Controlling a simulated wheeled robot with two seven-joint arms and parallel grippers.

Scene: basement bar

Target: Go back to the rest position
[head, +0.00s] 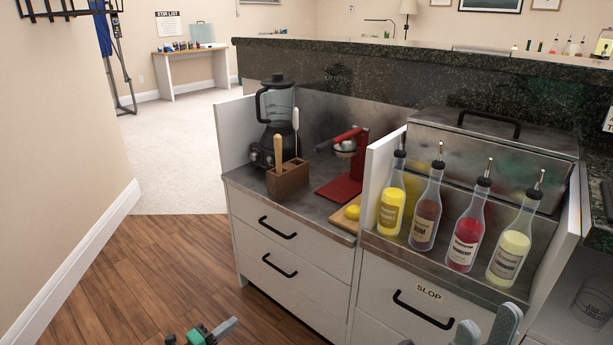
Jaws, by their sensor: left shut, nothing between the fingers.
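My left gripper (224,328) is at the bottom edge, left of centre, over the wooden floor in front of the white drawer cabinet (262,262). It is shut and empty, with its green and grey parts partly cut off by the frame. My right gripper (486,329) is at the bottom edge, right of centre, in front of the drawer marked SLOP (428,293). Its two grey fingertips show apart with nothing seen between them. The rest of it is below the frame.
Several pour-spout bottles (467,225) stand in the steel rail. The wooden floor (160,265) at left is clear.

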